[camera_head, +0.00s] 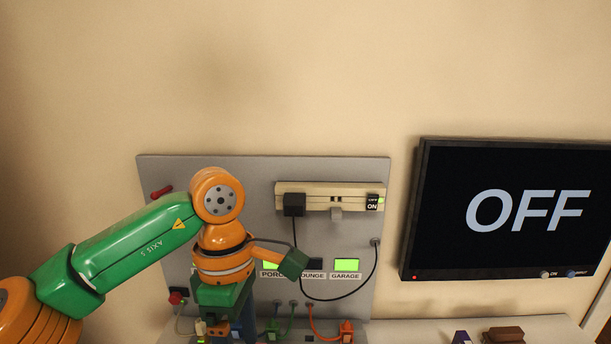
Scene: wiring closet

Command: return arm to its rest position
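My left arm, green and orange, comes in from the left and bends down in front of the grey wall panel (330,172). My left gripper (224,312) points down at the panel's lower edge. Its fingers are largely hidden and cut by the bottom of the picture, so I cannot tell whether they are open or hold anything. My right arm and gripper are not in view.
A beige power strip (325,197) with a black plug (294,205) is on the panel. A black cable (340,298) loops below. Green and orange plugs stand near a shelf (425,328). A wall screen (515,210) reads OFF.

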